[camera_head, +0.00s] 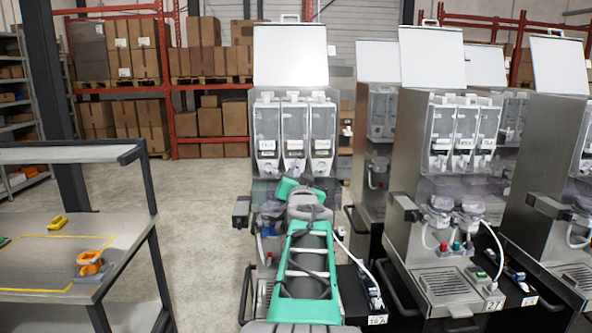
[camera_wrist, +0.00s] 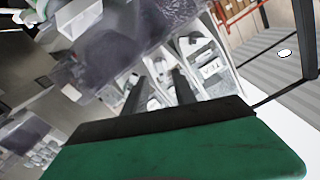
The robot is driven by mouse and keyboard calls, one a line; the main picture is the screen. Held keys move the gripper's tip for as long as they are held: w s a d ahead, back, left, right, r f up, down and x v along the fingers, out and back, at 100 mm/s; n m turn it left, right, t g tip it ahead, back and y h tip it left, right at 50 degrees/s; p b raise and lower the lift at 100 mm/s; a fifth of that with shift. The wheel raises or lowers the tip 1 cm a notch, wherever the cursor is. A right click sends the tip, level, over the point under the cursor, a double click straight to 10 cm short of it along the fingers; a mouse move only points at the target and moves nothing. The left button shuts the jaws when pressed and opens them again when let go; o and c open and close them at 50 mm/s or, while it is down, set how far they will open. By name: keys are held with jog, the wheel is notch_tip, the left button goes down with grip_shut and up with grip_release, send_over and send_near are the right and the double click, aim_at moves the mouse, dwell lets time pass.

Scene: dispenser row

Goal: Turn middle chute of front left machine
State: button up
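The front left machine (camera_head: 257,135) stands in the middle of the head view, its lid raised. Three clear canisters sit side by side on it; the middle canister (camera_head: 294,130) is directly above my arm. The chutes below are mostly hidden behind my green and grey arm in the head view. I cannot tell whether the fingers touch a chute.
More machines stand to the right, the nearest one (camera_head: 418,130) with its own canisters and white hoses. A table (camera_head: 120,222) with yellow and orange items is on the left. Boxes on red racks line the back. Open floor (camera_head: 205,190) lies between table and machine.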

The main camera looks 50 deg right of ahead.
aim_at(296, 171)
jog(key=p+x, duration=0.1)
jog(key=x, duration=0.3)
jog(key=shift+w+d, duration=0.3)
jog(key=shift+c, duration=0.3)
grip_shut()
